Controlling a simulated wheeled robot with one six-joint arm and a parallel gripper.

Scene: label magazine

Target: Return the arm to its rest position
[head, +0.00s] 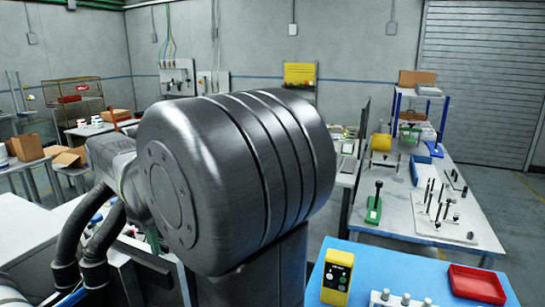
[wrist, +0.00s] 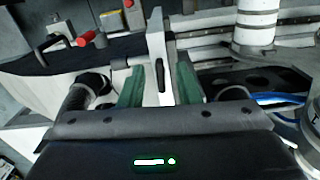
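In the wrist view my gripper (wrist: 160,88) shows as two green fingers standing well apart. I see nothing held between them. A pale grey upright plate with a dark slot (wrist: 158,60) shows in the gap, seemingly behind the fingers; I cannot tell how far off it is. In the head view a large dark grey link of my arm fills the middle and hides much of the room behind it. My gripper does not show in the head view.
At the right, a white table (head: 400,215) bears several black-topped posts and a green stand (head: 374,205). In front are a blue surface (head: 395,275), a yellow box with buttons (head: 337,278) and a red tray (head: 477,284). A red-capped part (wrist: 86,38) shows in the wrist view.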

